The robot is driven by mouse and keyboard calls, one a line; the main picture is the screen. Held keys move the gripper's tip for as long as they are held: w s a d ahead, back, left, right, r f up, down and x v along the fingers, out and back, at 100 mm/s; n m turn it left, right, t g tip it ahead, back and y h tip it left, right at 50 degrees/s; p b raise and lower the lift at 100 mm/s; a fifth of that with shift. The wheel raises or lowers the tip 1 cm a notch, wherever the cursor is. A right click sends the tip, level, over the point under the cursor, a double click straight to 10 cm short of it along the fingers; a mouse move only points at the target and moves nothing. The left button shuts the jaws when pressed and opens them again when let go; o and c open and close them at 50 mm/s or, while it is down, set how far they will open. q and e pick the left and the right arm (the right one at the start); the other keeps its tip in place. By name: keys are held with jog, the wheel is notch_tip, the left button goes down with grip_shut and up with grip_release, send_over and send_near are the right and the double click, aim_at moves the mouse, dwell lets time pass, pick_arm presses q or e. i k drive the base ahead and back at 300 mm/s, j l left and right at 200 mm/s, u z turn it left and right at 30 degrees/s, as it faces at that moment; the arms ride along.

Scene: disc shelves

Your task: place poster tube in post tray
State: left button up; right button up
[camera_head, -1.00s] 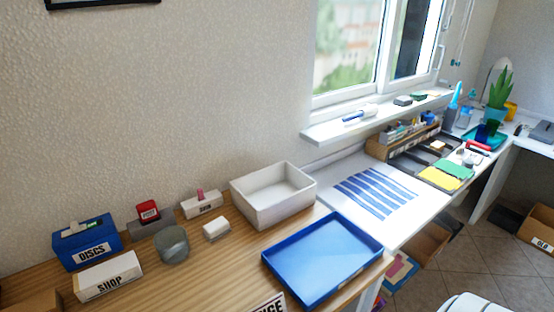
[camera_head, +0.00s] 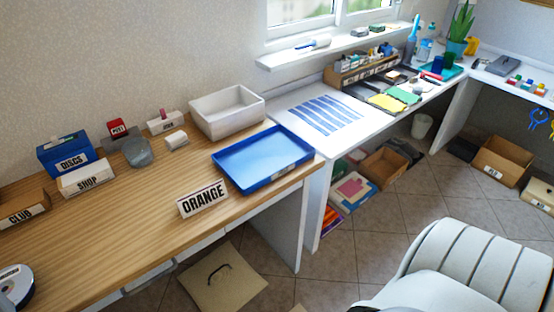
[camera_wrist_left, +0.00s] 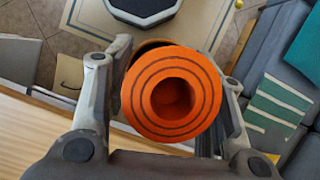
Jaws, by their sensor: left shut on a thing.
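An orange tube (camera_wrist_left: 172,95), which I take as the poster tube, shows end-on in the left wrist view, with dark rings around a hollow centre. My left gripper (camera_wrist_left: 165,85) is shut on it, one finger on each side. Most of the tube's length is hidden behind its near end. In the head view, a shallow blue tray (camera_head: 238,168) lies on the wooden desk near its right end. It looks empty, and its front label is too small to read. Neither gripper shows in the head view.
A white bin (camera_head: 228,124) stands behind the blue tray. An ORANGE sign (camera_head: 203,198) stands in front of it. A blue DISCS box (camera_head: 66,157), a SHOP box (camera_head: 86,180) and a grey round container (camera_head: 137,152) are to the left. The desk's front middle is clear.

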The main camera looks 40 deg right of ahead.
aim_at(241, 169)
jog(key=l+z, duration=0.15)
jog(key=z, duration=0.25)
jog(key=l+z, duration=0.2)
jog(key=z, duration=0.2)
